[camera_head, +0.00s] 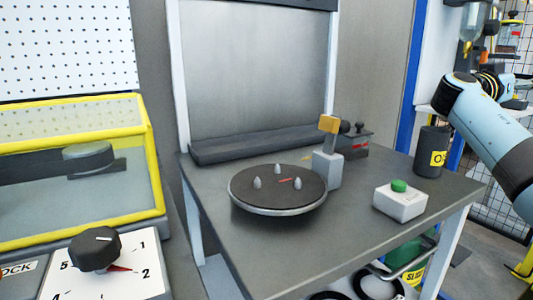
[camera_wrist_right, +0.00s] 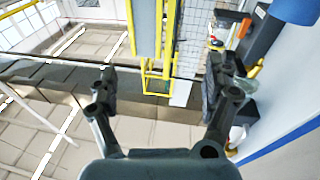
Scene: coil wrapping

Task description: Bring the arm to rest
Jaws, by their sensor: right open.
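My right arm (camera_head: 490,125) shows at the right edge of the head view, light blue and dark, raised beside the table's right side. Its gripper is outside the head view. In the right wrist view my right gripper (camera_wrist_right: 165,90) is open, its two dark fingers wide apart with nothing between them. Beyond the fingers lie the tiled floor and a yellow frame (camera_wrist_right: 150,75). My left gripper is in neither view.
A grey table (camera_head: 300,245) holds a round turntable (camera_head: 278,205) with pegs, a yellow-topped post (camera_head: 327,165), a white box with a green button (camera_head: 400,201) and a dark canister (camera_head: 431,151). A yellow-edged case (camera_head: 70,165) and a dial (camera_head: 95,250) stand left. Shelving is behind my arm.

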